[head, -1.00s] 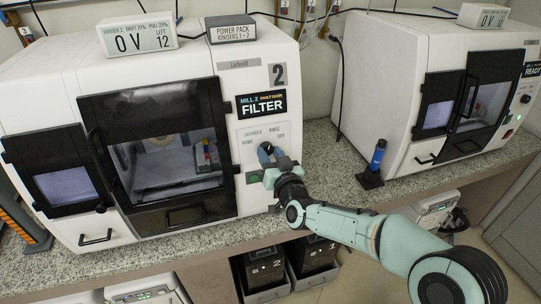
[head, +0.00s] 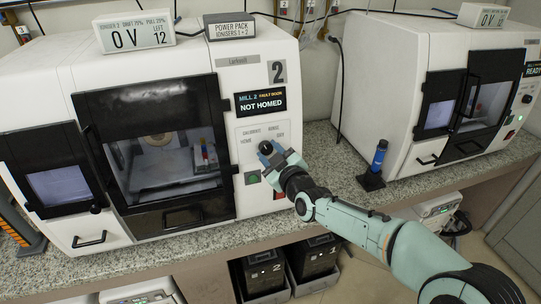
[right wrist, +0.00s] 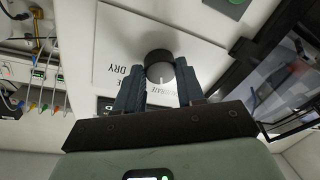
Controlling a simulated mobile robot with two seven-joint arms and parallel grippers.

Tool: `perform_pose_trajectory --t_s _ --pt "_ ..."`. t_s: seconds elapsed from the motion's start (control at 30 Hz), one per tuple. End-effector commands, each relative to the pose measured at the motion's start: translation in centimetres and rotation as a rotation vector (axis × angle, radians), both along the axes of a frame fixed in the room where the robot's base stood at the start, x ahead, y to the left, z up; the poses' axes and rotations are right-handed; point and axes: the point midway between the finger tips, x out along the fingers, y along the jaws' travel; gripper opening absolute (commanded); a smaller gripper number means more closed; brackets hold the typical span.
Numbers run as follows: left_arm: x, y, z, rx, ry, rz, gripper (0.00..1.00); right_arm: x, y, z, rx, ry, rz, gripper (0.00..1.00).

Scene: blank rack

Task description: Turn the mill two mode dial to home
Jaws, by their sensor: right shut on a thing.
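The mill two mode dial is a round black knob (head: 265,148) on a white panel at the right of the left machine's front. It also shows in the right wrist view as a dark knob (right wrist: 159,66) with a pale pointer line toward the bottom of the picture. My right gripper (head: 268,158) is at the dial, its fingers (right wrist: 158,88) on either side and shut on it. The mill two display (head: 261,104) reads "NOT HOMED". My left gripper is not in view.
Below the dial are a green button (head: 253,178) and a red patch (head: 279,194). Mill two's dark door (head: 150,98) is left of the panel. A blue cylinder on a black stand (head: 376,162) stands on the counter, near a second white machine (head: 390,80).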

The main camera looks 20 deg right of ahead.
Motion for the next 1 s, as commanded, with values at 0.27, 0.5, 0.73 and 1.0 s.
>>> perform_pose_trajectory --t_s 0.27,0.5,0.73,1.0 --pt "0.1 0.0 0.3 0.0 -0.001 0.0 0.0 0.0 0.0 0.2 -0.255 -0.007 0.041 0.08" --pt "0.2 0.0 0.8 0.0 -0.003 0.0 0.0 0.0 0.0 0.3 -0.445 -0.014 0.069 0.08" --pt "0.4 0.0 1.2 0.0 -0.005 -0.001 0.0 0.0 0.0 0.2 -0.569 -0.017 0.087 0.08" --pt "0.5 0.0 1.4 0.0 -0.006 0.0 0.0 0.0 0.0 0.2 -0.635 -0.019 0.097 0.08"
